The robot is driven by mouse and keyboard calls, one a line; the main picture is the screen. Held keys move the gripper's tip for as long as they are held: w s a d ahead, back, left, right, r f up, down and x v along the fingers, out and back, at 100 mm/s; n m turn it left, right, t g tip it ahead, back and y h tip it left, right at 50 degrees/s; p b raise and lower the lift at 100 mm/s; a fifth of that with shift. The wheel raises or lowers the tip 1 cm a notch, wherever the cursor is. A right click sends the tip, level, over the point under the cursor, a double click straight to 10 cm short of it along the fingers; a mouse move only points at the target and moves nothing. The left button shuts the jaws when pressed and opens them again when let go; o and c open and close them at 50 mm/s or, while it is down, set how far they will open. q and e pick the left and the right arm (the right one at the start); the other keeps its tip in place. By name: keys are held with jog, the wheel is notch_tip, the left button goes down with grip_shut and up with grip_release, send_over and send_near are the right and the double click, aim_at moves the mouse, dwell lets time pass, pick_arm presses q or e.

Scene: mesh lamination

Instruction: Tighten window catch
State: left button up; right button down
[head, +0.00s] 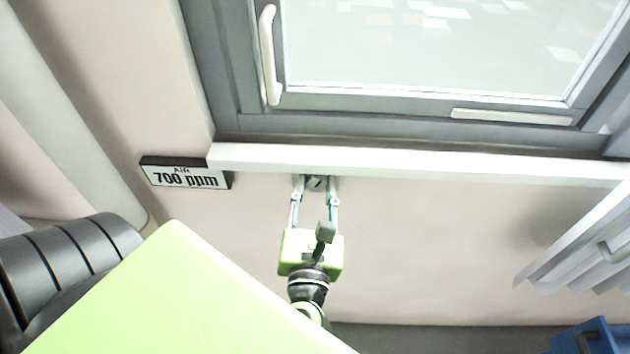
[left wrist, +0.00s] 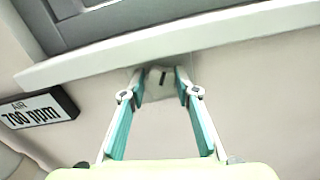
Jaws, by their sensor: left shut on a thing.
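My left gripper (head: 316,188) is just under the white window sill, with its two fingers reaching up to a small grey catch (head: 317,183) on the wall. In the left wrist view the fingers of the left gripper (left wrist: 160,84) stand on either side of the catch (left wrist: 158,88), which has a dark slot on its face. The gripper is shut on the catch. The fingers hide the sides of the catch. The grey-framed window (head: 420,45) is above, with a white upright handle (head: 268,55) at its left. My right gripper is not in view.
The white sill (head: 420,163) runs right above the gripper. An air display reading 700 ppm (head: 186,174) hangs on the wall to the left. White slats (head: 590,240) are at the right, and a blue box (head: 590,338) is at the lower right. The wall between is bare.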

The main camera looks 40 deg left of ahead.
pick_arm(q)
jog(key=shift+m+p, duration=0.35)
jog(key=shift+m, duration=0.25)
jog(key=o, duration=1.1)
jog(key=shift+w, duration=0.15)
jog(key=v, duration=1.2)
jog(key=shift+f, duration=0.1)
